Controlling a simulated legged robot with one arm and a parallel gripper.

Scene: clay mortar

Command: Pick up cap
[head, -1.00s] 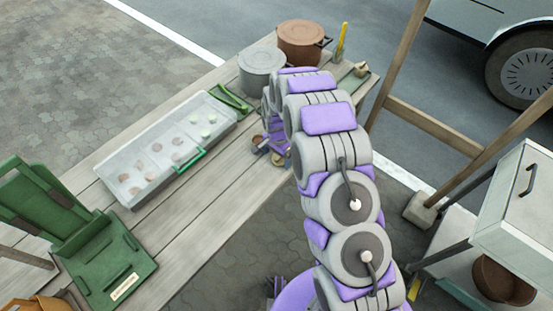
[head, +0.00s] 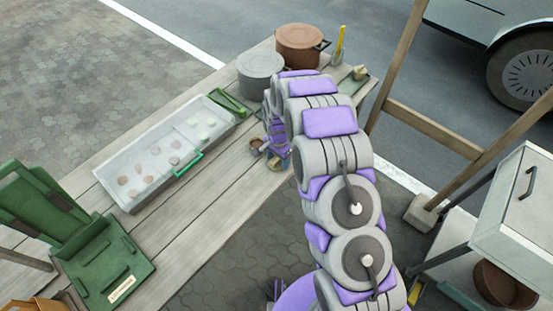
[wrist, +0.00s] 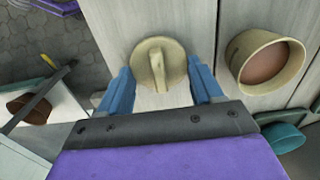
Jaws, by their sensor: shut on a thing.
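The cap (wrist: 158,65) is a round beige lid with a raised ridge across its top, seen from above in the wrist view. My gripper (wrist: 160,78) has its blue fingers on the cap's left and right sides and is shut on it. In the head view my gripper (head: 276,158) is low over the front edge of the wooden table, and the cap is small and mostly hidden there. A beige round pot (wrist: 268,60) with brown contents stands open to the right of the cap in the wrist view.
A clear tray (head: 135,198) with several small round pieces lies along the table (head: 195,225). A grey pot (head: 260,75) and a brown pot (head: 302,45) stand at the far end. A white drawer cabinet (head: 515,215) and a wooden frame (head: 430,128) are at right.

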